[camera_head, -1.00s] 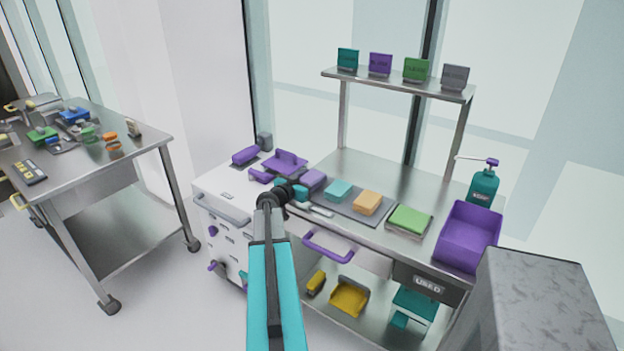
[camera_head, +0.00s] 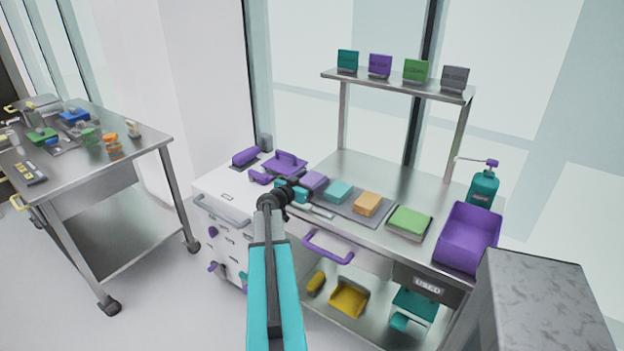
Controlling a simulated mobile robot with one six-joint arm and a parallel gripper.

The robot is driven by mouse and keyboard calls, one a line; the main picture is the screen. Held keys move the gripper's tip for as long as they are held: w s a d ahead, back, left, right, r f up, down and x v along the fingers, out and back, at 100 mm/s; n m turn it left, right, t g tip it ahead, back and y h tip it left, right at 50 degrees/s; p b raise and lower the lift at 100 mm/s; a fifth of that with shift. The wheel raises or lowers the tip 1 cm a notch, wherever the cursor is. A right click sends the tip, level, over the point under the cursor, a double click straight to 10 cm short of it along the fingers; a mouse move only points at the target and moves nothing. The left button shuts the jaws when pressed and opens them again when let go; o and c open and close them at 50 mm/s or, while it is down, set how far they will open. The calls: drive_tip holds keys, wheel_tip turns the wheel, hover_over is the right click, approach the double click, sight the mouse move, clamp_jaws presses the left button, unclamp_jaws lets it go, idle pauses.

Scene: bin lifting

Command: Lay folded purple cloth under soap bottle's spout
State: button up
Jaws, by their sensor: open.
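The folded purple cloth (camera_head: 315,181) lies at the left end of a grey tray (camera_head: 345,212) on the steel table, left of a teal and an orange folded cloth. The teal soap bottle (camera_head: 483,189) stands upright at the table's back right. Its purple pump head has a thin spout pointing left over bare steel. My gripper (camera_head: 305,199) is open at the tray's left end, just in front of the purple cloth. My arm hides part of it, and I cannot tell if it touches the cloth.
A green cloth (camera_head: 410,220) lies on its own small tray, left of a purple bin (camera_head: 468,238). A white drawer cabinet (camera_head: 226,210) with purple tools adjoins on the left. A raised shelf (camera_head: 398,83) holds several coloured signs. The table behind the trays is clear.

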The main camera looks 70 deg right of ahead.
sight(306, 183)
drive_tip(key=shift+r+p, duration=0.15)
drive_tip(key=shift+p, duration=1)
drive_tip(key=shift+w+a+f+b, duration=0.1)
drive_tip(key=shift+a+f+b, duration=0.1)
drive_tip(key=shift+a+b, duration=0.25)
drive_tip(key=shift+b+v, duration=0.9)
drive_tip(key=shift+v, duration=0.4)
drive_tip(key=shift+b+v, duration=1.7)
drive_tip(key=shift+v, duration=3.5)
